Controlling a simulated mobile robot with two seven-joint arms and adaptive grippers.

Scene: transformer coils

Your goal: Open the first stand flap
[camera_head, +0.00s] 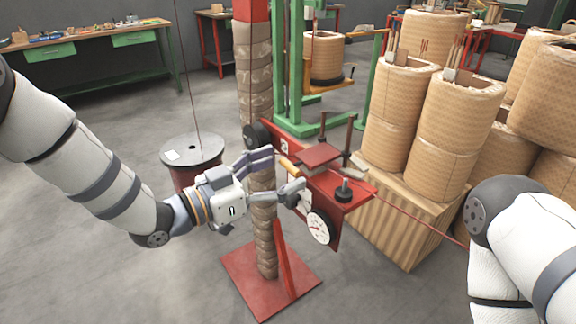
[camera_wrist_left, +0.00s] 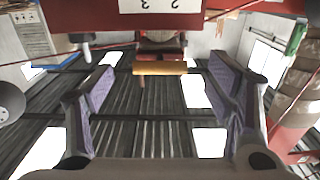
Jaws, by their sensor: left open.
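The red stand (camera_head: 268,290) rises in the middle of the head view, with a wrapped post, a white dial (camera_head: 318,228) and a red flap plate (camera_head: 321,155) on top. A small yellow-brown handle (camera_head: 288,168) sticks out from the stand's near left side. My left gripper (camera_head: 284,175) is open, with its fingers reaching toward the handle. In the left wrist view the handle (camera_wrist_left: 160,68) lies crosswise between the two spread fingers, apart from both. My right gripper is out of view; only part of my right arm shows.
A dark-topped spool (camera_head: 192,150) stands behind my left gripper. Large wrapped coils (camera_head: 455,120) stand on a corrugated wooden crate (camera_head: 408,228) to the right. A thin red wire (camera_head: 425,225) runs off to the right. The floor at front left is clear.

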